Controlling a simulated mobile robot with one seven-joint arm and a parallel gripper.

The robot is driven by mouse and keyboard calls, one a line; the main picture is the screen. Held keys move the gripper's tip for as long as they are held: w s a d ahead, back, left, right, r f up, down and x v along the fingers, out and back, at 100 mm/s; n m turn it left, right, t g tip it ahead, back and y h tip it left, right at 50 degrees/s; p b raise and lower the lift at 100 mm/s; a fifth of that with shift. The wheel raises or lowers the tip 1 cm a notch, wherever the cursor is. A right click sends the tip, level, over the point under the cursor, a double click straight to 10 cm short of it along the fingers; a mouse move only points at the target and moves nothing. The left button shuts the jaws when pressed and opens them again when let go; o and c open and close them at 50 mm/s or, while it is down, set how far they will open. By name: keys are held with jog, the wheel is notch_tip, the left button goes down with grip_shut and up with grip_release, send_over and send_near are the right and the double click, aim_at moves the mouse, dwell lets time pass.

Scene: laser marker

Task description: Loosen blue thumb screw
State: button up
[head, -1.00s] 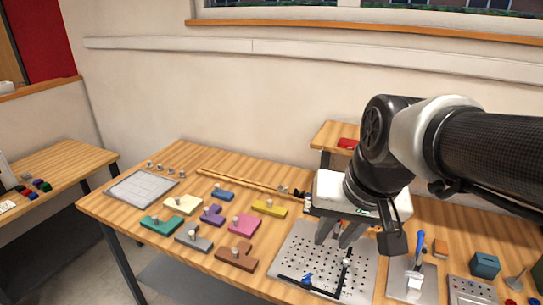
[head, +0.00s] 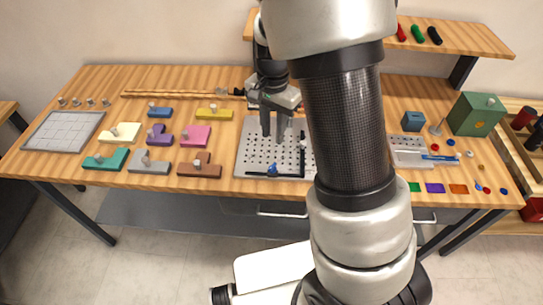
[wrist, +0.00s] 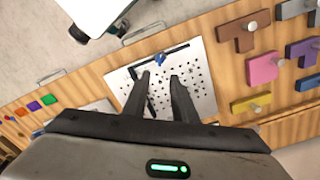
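The blue thumb screw (head: 273,169) sits on the black bar along the front edge of the perforated metal plate (head: 251,150). In the wrist view the blue thumb screw (wrist: 160,60) lies on the black bar, beyond my fingertips. My gripper (head: 274,138) hangs above the plate, behind the screw and apart from it. In the wrist view my gripper (wrist: 164,78) has its two fingers spread with nothing between them. A second black bar (head: 303,155) runs along the plate's right side, partly beside my arm.
Several coloured blocks with knobs, such as a pink one (head: 195,136) and a brown one (head: 200,166), lie left of the plate. A grey grid board (head: 62,131) is at the far left. A green box (head: 477,114) stands at the right. My arm hides part of the table.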

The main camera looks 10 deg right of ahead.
aim_at(272, 166)
notch_tip(272, 166, down, 13)
jog(key=shift+r, duration=0.1)
dwell(0.3)
grip_shut()
